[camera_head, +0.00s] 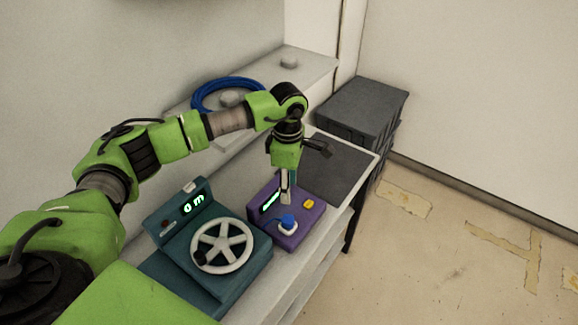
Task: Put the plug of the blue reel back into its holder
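My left gripper (286,196) points down over the purple box (262,223). Its fingers look close together, but I cannot tell whether they are open, shut or holding something. A blue plug-like piece (288,221) with a pale base sits on the purple box, just in front of the fingertips; I cannot tell whether they touch. The blue reel (208,88), a coil of blue cable, lies around a grey peg on the shelf at the back, partly hidden by my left arm. I cannot make out its plug or holder for certain. My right gripper is out of view.
A teal device (250,270) with a white handwheel (222,246) and a lit display stands left of the purple box. A dark mat (338,170) lies behind the box on the pale table. Dark stacked crates (362,108) stand at the back. The floor at right is clear.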

